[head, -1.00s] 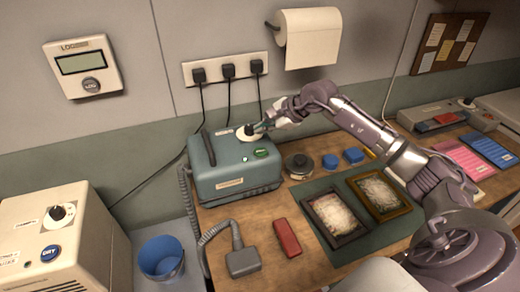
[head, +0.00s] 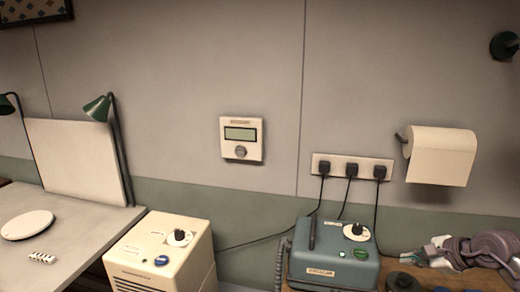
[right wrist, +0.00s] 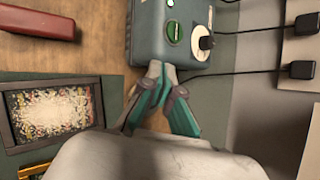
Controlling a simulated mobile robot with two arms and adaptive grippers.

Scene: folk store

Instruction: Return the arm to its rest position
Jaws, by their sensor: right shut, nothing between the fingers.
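My right arm (head: 482,249) comes in at the lower right of the head view, partly cut off by the frame edge. Its gripper (head: 432,251) points left, just right of the teal box (head: 335,268) with a dial and a green button. In the right wrist view the gripper (right wrist: 157,72) is shut and empty, its fingertips close to the side of the teal box (right wrist: 148,35). I cannot tell whether they touch. My left gripper is not in view.
In the wrist view a red block (right wrist: 38,22) and a framed panel (right wrist: 55,112) lie on the bench. In the head view a cream cabinet (head: 150,245), a wall display (head: 241,140), a socket strip (head: 352,166) and a paper roll (head: 440,155) stand around. Cables hang behind the box.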

